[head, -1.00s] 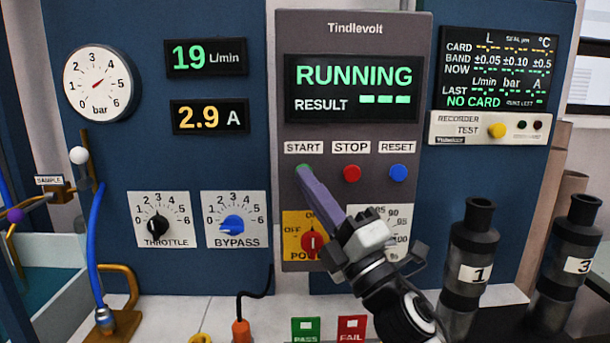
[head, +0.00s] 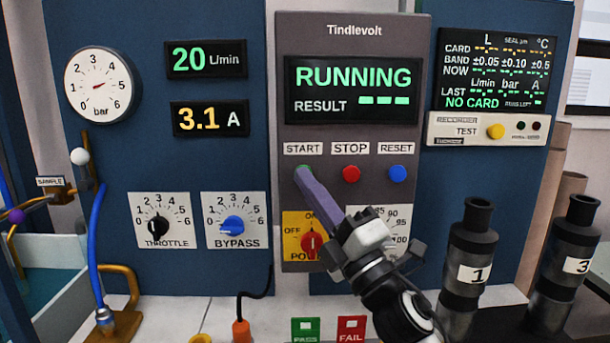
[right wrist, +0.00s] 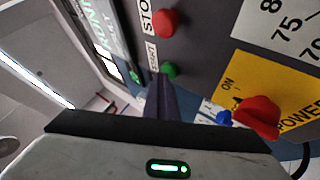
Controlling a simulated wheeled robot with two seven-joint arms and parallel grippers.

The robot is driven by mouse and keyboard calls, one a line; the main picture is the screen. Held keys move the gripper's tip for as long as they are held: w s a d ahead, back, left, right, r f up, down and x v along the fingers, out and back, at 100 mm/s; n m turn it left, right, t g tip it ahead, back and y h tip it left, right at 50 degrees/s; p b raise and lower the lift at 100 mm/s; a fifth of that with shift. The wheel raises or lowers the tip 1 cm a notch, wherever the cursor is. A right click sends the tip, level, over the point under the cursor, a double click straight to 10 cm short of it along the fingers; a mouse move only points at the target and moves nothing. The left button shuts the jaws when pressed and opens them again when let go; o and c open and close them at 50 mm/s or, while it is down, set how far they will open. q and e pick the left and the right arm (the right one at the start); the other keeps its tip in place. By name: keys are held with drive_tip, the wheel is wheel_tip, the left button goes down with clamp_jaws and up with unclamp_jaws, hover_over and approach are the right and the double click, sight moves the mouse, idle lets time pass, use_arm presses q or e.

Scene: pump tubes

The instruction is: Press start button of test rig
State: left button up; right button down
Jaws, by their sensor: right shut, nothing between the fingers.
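The test rig panel (head: 352,22) stands upright, and its screen (head: 352,89) reads RUNNING, with dashes after RESULT. The green start button (head: 303,171) sits under the START label and is mostly hidden behind my fingertip. It also shows in the right wrist view (right wrist: 169,70). My right gripper (head: 304,176) is shut and empty, its purple fingers slanting up to the button. The tip looks to be at or against the button; I cannot tell if it is pressed in. The red stop button (head: 351,174) and blue reset button (head: 398,173) are to the right. My left gripper is not in view.
A red power knob (head: 312,243) on a yellow plate is just below my fingers. Throttle (head: 157,226) and bypass (head: 232,227) dials are at left. Pump tubes 1 (head: 470,262) and 3 (head: 570,262) stand at right. A blue hose (head: 95,250) rises at far left.

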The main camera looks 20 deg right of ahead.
drive_tip(key=shift+s+a+p, duration=0.15)
drive_tip(key=shift+s+a, duration=0.1)
drive_tip(key=shift+s, duration=0.65)
drive_tip(key=shift+s+a+p, duration=0.15)
drive_tip(key=shift+s+a, duration=0.05)
drive_tip(key=shift+s, duration=0.7)
drive_tip(key=shift+s+a+p, duration=0.15)
drive_tip(key=shift+s+a, duration=0.1)
drive_tip(key=shift+s, duration=0.65)
